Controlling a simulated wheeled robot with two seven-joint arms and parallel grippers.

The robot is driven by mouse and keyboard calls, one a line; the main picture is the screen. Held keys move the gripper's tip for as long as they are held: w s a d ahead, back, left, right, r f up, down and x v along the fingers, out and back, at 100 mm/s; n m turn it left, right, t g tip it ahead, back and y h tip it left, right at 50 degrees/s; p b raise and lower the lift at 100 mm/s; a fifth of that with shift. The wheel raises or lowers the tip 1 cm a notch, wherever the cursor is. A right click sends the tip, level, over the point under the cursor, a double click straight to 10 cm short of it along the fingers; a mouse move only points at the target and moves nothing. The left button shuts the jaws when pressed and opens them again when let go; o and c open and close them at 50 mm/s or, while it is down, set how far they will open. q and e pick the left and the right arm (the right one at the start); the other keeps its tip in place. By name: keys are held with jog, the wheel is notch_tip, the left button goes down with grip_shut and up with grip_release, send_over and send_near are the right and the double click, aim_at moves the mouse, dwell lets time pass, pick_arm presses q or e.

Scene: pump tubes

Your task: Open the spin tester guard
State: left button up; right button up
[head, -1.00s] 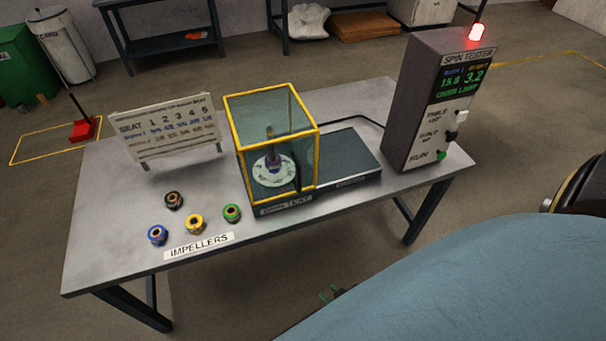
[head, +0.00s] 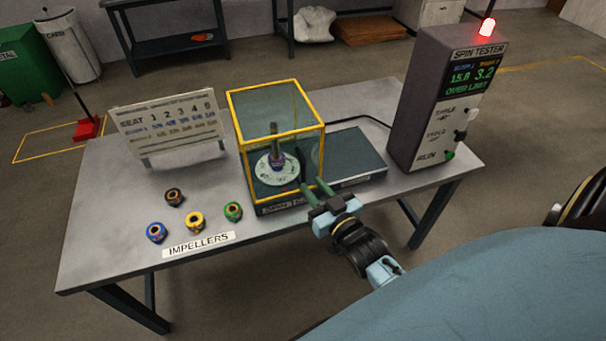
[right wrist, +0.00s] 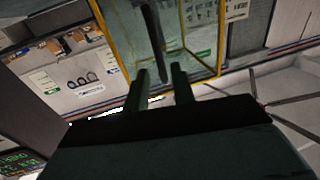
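The spin tester guard (head: 262,104) is a clear box with yellow edges, standing over a round pale disc (head: 277,168) with a small shaft on it. It looks closed. A dark upright handle bar shows on its front in the right wrist view (right wrist: 152,35). My right gripper (head: 314,188) is at the guard's front right lower corner; in the right wrist view its two fingers (right wrist: 162,72) are apart, with the bar beyond and between them. Contact cannot be told. The spin tester console (head: 440,105) stands to the right, its red lamp lit and its screen reading OVER LIMIT. My left gripper is not in view.
Several impellers (head: 195,220) lie on the table at the left front, behind an IMPELLERS label. A seat chart board (head: 170,120) stands at the back left. A flat dark platform (head: 350,158) lies between guard and console.

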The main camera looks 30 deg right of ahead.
aim_at(303, 174)
jog(key=w, duration=0.5)
jog(key=shift+w+d, duration=0.1)
jog(key=shift+w, duration=0.3)
jog(key=shift+c, duration=0.3)
grip_shut()
